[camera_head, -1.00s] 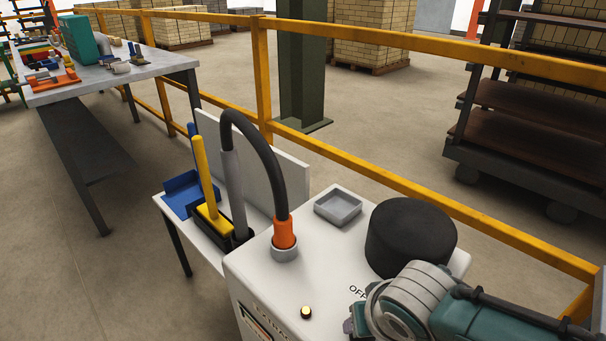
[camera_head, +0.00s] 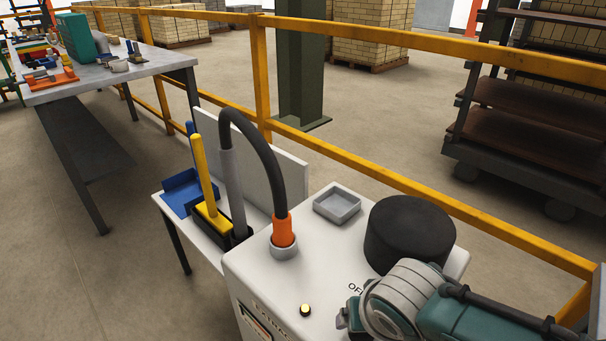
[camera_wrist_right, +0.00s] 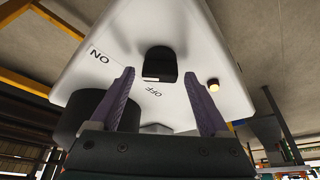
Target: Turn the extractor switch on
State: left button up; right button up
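The extractor (camera_head: 315,255) is a white box with a flat top at the lower middle of the head view. Its switch is a black knob (camera_wrist_right: 160,62) in the right wrist view, with a white mark on the side toward the "OFF" label (camera_wrist_right: 153,92). The "ON" label (camera_wrist_right: 100,55) is at the left. My right gripper (camera_wrist_right: 161,75) is open, its purple fingers apart on either side of the knob, with no clear contact visible. In the head view my right wrist and gripper (camera_head: 350,314) hide the switch. My left gripper is not in view.
On the box top stand a lit lamp (camera_head: 305,310), an orange-collared hose (camera_head: 283,230), a grey tray (camera_head: 338,204) and a black cylinder (camera_head: 408,235). A yellow railing (camera_head: 400,190) runs behind.

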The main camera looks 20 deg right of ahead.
jog(key=shift+o, duration=0.2)
jog(key=shift+r, duration=0.25)
jog(key=p+v, duration=0.6)
jog(key=v, duration=0.3)
jog(key=shift+s+r, duration=0.2)
jog(key=s+a+r+n+y+p, duration=0.15)
jog(key=s+r+n, duration=0.55)
jog(key=s+r, duration=0.7)
notch_tip(320, 180, up, 40)
jog(key=w+p, duration=0.2)
jog(key=p, duration=3.5)
jog(key=shift+p, duration=0.4)
